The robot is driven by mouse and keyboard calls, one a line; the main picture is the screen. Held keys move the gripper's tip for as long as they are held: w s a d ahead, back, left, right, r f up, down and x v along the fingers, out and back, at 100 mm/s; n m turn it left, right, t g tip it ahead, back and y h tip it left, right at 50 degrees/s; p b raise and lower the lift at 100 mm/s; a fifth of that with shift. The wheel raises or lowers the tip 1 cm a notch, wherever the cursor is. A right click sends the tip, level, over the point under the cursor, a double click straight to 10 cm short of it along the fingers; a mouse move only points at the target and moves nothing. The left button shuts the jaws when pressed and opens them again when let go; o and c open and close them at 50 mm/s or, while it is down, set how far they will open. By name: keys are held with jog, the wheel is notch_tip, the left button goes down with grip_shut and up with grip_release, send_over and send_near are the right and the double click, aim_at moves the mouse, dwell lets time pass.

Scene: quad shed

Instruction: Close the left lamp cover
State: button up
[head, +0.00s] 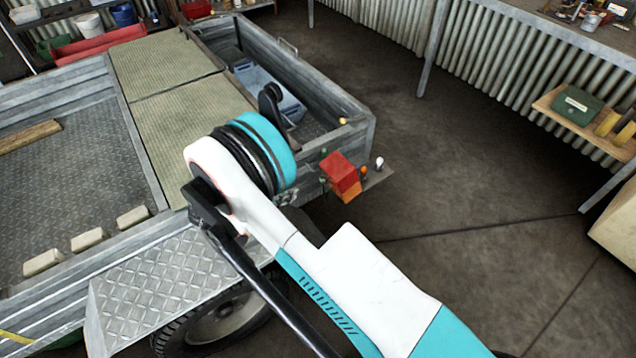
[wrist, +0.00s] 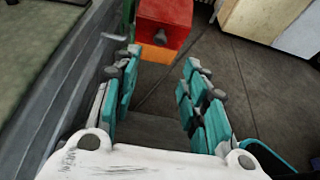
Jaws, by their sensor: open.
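The lamp cover (head: 340,172) is a red and orange block at the trailer's rear corner. It stands swung out to the left of a small plate with an orange bulb (head: 364,173) and a white bulb (head: 379,162), which are exposed. In the wrist view the cover (wrist: 165,17) is at the top, with a grey knob on its face and its orange part below. My gripper (wrist: 160,85) is open and empty, its teal fingers spread left and right. The cover lies beyond the fingertips, apart from them as far as I can tell.
The metal trailer (head: 357,128) takes up the left; its side wall runs close by my left fingers in the wrist view. A workbench (head: 540,28) and a low shelf with a green box (head: 578,105) stand at right. The floor (head: 480,200) between is clear.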

aim_at(338, 180)
jog(key=b+x, duration=0.4)
jog(key=x, duration=0.9)
grip_shut()
